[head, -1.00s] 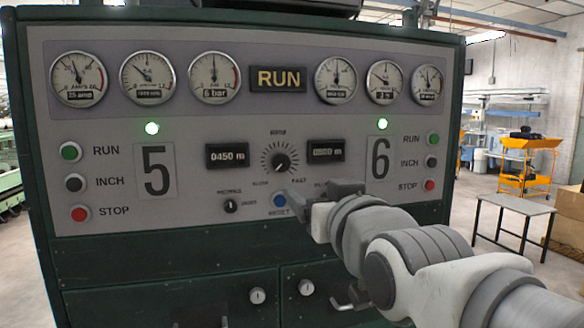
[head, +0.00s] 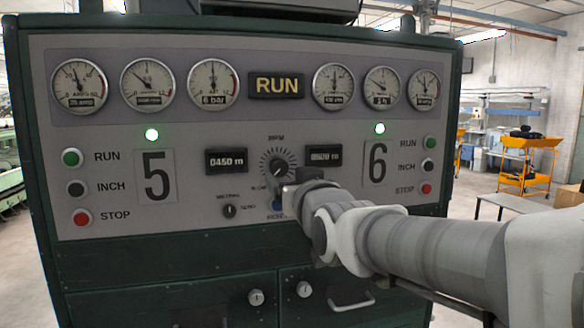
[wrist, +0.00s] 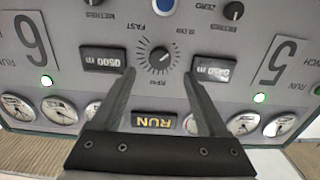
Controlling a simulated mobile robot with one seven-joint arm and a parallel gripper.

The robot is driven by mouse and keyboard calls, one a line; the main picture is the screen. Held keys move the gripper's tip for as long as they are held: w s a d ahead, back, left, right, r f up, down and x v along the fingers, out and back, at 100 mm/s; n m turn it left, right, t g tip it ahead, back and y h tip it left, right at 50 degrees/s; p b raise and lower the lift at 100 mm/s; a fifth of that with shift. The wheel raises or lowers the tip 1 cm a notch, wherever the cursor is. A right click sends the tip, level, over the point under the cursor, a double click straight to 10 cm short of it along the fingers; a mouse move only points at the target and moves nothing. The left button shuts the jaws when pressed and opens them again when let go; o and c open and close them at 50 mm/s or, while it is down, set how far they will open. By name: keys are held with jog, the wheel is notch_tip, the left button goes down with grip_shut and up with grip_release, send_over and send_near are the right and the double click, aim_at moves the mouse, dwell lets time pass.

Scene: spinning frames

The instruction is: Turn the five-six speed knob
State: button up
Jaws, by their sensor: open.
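The speed knob (head: 278,167) is a dark round knob in a ticked dial between the large 5 and 6 on the grey panel. In the wrist view the knob (wrist: 160,58) appears upside down, with SLOW and FAST lettering and a light pointer mark. My gripper (wrist: 160,72) is open and empty, its two fingers to either side of the knob in that view. In the head view my gripper (head: 284,186) is just in front of and below the knob, covering part of the dial's lower right. I cannot tell whether the fingertips reach the knob's depth.
Counters flank the dial, left (head: 227,160) and right (head: 324,155). A smaller selector knob (head: 229,211) is lower left. The blue reset button (head: 277,205) is partly hidden by my gripper. Run, inch and stop buttons line both panel sides. A drawer handle (head: 350,300) sticks out below.

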aim_at(280, 170)
jog(key=p+x, duration=0.1)
jog(key=x, duration=0.6)
jog(key=shift+w+a, duration=0.1)
jog(key=shift+w, duration=0.2)
jog(key=shift+f, duration=0.1)
grip_shut()
